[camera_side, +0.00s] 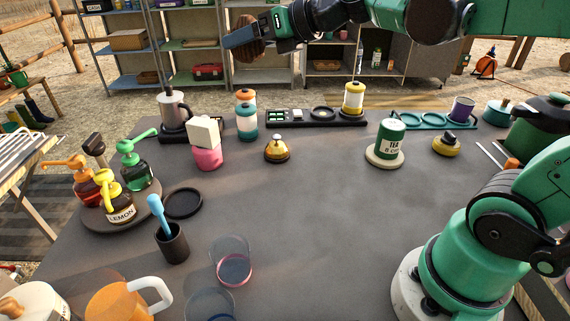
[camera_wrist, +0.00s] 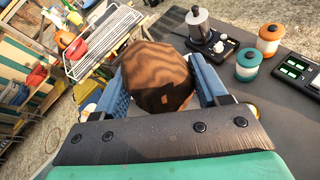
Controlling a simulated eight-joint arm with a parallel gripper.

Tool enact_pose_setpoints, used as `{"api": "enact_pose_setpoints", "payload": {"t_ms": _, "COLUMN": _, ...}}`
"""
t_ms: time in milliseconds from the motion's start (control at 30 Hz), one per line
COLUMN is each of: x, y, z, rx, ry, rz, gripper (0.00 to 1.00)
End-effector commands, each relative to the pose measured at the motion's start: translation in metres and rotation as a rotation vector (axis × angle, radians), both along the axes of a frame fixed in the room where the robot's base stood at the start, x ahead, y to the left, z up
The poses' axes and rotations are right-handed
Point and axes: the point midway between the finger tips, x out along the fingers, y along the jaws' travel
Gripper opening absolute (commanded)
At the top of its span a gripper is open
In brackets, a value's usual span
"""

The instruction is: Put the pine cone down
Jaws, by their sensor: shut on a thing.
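The pine cone (camera_wrist: 158,78) is a brown, rounded thing between the two blue finger pads of my gripper (camera_wrist: 162,88) in the wrist view. My gripper is shut on it. In the side view the pine cone (camera_side: 247,52) shows as a brown shape by the blue fingers of my gripper (camera_side: 243,42), held high above the far edge of the grey table (camera_side: 310,200). It is apart from the table and everything on it. Its far side is hidden in the wrist view.
A turntable with pump bottles (camera_side: 120,205) is at left. The table's middle is clear. Shelves (camera_side: 200,60) stand behind.

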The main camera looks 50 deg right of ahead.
Motion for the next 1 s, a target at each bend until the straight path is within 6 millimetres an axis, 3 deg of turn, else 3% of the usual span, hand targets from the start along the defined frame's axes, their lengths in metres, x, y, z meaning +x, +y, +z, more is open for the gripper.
{"api": "enact_pose_setpoints", "payload": {"t_ms": 233, "x": 0.0, "y": -0.003, "z": 0.012, "rx": 0.0, "ry": 0.0, "rz": -0.024, "gripper": 0.16}}
{"api": "enact_pose_setpoints", "payload": {"t_ms": 533, "x": 0.0, "y": -0.003, "z": 0.053, "rx": 0.0, "ry": 0.0, "rz": -0.021, "gripper": 0.16}}
{"api": "enact_pose_setpoints", "payload": {"t_ms": 767, "x": 0.019, "y": -0.052, "z": 0.062, "rx": 0.0, "ry": 0.0, "rz": -0.137, "gripper": 0.16}}
{"api": "enact_pose_setpoints", "payload": {"t_ms": 867, "x": 0.028, "y": -0.081, "z": 0.066, "rx": 0.001, "ry": -0.001, "rz": -0.202, "gripper": 0.16}}
{"api": "enact_pose_setpoints", "payload": {"t_ms": 1000, "x": 0.038, "y": -0.139, "z": 0.071, "rx": -0.001, "ry": 0.0, "rz": -0.32, "gripper": 0.16}}
